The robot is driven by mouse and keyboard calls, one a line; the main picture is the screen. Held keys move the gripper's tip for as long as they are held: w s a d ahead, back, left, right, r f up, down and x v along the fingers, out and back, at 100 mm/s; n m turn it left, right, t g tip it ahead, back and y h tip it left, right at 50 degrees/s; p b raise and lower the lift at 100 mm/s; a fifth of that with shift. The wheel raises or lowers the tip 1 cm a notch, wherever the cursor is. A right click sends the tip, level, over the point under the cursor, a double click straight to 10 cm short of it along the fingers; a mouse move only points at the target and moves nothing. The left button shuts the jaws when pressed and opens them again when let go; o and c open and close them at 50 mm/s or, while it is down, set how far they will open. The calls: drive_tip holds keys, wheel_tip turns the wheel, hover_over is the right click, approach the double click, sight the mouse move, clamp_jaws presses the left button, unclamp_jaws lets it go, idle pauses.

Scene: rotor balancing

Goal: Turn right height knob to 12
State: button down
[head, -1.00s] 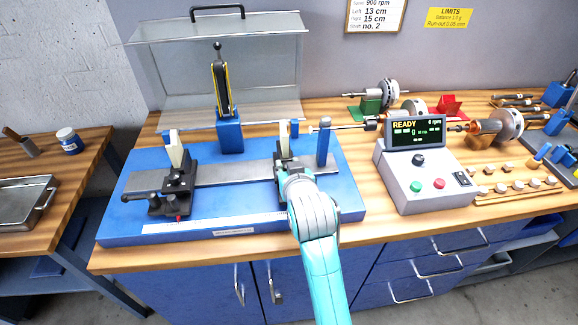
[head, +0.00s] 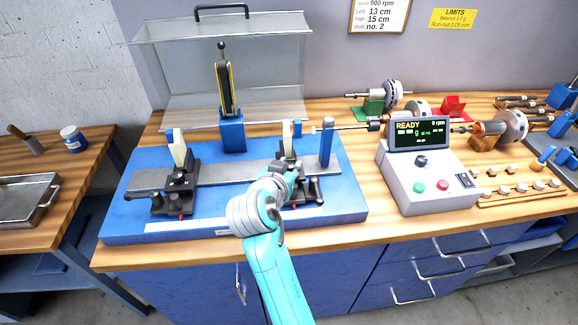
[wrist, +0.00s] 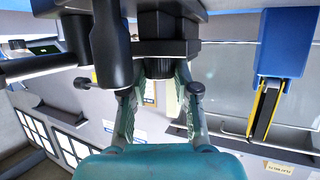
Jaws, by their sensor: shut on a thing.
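The right support (head: 312,188), a black stand with a pale upright plate, sits on the blue base's grey rail. My gripper (head: 291,174) reaches it from the front left and hides part of it in the head view. In the wrist view, a dark ribbed knob (wrist: 159,68) lies under the black block. My gripper (wrist: 158,74) has one finger on each side of it and is shut on it. The knob's scale and reading are not visible.
The similar left support (head: 175,185) stands on the same blue base (head: 125,225). A blue post (head: 327,145) rises close to the right support. The control box (head: 420,172) reads READY. A clear guard (head: 270,75) stands open behind. A wall card (head: 377,14) lists settings, including left 13 cm.

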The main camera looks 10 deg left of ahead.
drive_tip(key=c, duration=0.8)
unclamp_jaws()
drive_tip(key=shift+c, duration=0.2)
drive_tip(key=shift+s, duration=0.1)
drive_tip(key=v, duration=1.1)
drive_tip(key=shift+s+r, duration=0.2)
drive_tip(key=shift+s, duration=0.15)
drive_tip(key=shift+a, duration=0.1)
